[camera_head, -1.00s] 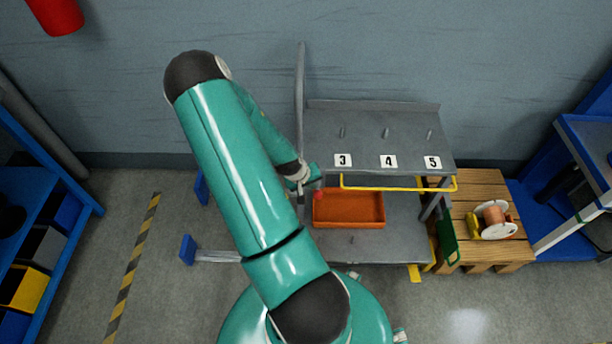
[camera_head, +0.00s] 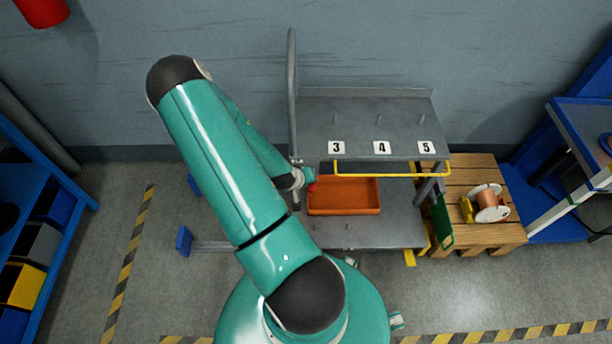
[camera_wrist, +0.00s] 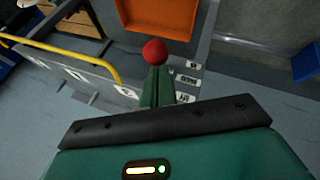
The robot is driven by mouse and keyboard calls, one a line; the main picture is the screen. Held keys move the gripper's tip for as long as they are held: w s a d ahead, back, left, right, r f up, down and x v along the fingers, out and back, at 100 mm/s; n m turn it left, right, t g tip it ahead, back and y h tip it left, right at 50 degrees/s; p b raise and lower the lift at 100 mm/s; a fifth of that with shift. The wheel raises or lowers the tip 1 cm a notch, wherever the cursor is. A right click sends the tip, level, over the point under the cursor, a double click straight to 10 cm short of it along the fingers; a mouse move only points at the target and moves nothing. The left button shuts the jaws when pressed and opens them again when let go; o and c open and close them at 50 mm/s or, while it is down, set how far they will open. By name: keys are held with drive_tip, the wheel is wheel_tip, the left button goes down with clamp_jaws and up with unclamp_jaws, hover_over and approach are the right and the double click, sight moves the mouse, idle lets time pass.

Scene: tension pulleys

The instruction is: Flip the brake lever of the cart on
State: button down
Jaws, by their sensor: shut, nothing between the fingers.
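The cart (camera_head: 375,234) is a grey metal two-level frame with an upper shelf numbered 3, 4 and 5. The brake lever's red ball knob (camera_head: 313,187) shows at the cart's left side, beside the orange tray; it also shows in the wrist view (camera_wrist: 154,52). My gripper (camera_head: 309,175) is shut and empty, right at the knob. In the wrist view my green fingertips (camera_wrist: 156,72) point at the knob and overlap its lower edge; I cannot tell whether they touch it. The lever's shaft is hidden behind the fingers. Small white labels (camera_wrist: 187,83) lie just right of the fingers.
An orange tray (camera_head: 344,210) sits on the lower shelf. A yellow rail (camera_head: 390,174) runs along the upper shelf's front edge. A wooden pallet (camera_head: 475,238) with a copper spool (camera_head: 488,204) stands to the right.

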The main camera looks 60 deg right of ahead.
wheel_tip(320, 180, down, 11)
drive_tip(key=s+a+m+t+h, duration=0.1)
drive_tip(key=a+t+h, duration=0.1)
drive_tip(key=h, duration=0.4)
drive_tip(key=shift+s+a, duration=0.15)
drive_tip(key=shift+a, duration=0.15)
drive_tip(key=shift+f, duration=0.2)
idle(0.3)
